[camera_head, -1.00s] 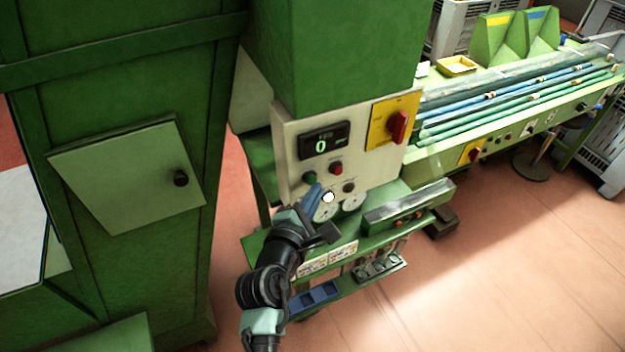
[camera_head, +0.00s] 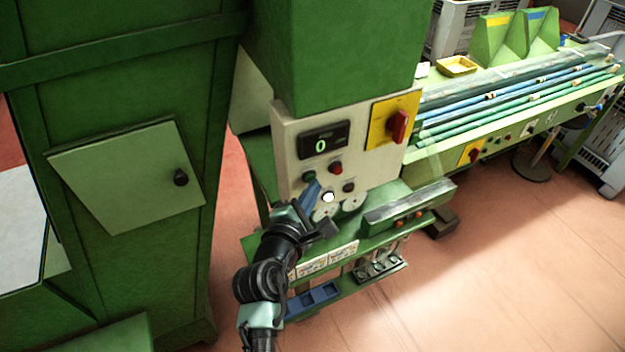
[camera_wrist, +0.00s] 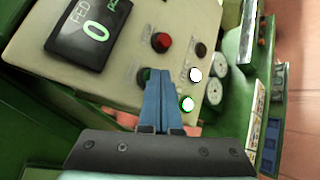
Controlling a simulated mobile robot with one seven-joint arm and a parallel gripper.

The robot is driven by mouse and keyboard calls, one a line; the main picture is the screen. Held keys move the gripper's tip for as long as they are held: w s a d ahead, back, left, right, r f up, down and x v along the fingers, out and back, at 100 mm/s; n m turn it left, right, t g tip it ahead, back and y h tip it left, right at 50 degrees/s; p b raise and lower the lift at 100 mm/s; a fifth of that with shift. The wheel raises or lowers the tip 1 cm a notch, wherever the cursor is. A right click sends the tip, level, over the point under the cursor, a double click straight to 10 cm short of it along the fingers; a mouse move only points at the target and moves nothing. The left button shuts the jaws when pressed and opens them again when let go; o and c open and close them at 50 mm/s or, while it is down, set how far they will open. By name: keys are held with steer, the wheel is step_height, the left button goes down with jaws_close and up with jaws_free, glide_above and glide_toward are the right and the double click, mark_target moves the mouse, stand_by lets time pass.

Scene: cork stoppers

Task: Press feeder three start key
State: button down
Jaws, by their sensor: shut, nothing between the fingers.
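The control panel (camera_head: 290,150) is a cream plate on a green machine, with a black display (camera_head: 323,141) showing a green 0. Below the display are a green key (camera_head: 309,176), a red key (camera_head: 336,168) and a dark key (camera_head: 349,187). My gripper (camera_head: 316,184) is shut and empty, its blue fingers pointing at the panel just below the green key. In the wrist view, my fingertips (camera_wrist: 156,83) overlap the green key (camera_wrist: 143,76) and partly hide it. I cannot tell whether they touch it. The key labels are too small to read.
A red rotary switch (camera_head: 397,126) on a yellow plate sits right of the display. Two pale round dials (camera_wrist: 214,92) lie below the keys. A green shelf (camera_head: 390,225) juts out under the panel. A green cabinet (camera_head: 120,240) stands to the left.

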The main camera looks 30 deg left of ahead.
steer(key=shift+s, duration=0.1)
steer(key=shift+s+d+p, duration=0.45)
steer(key=shift+d+p, duration=0.1)
steer(key=shift+d, duration=0.1)
steer(key=shift+s+d+p, duration=0.65)
steer(key=shift+s+d, duration=0.1)
steer(key=shift+d, duration=0.25)
steer(key=shift+s+d+p, duration=0.65)
steer(key=shift+s+d, duration=0.1)
steer(key=shift+d, duration=0.25)
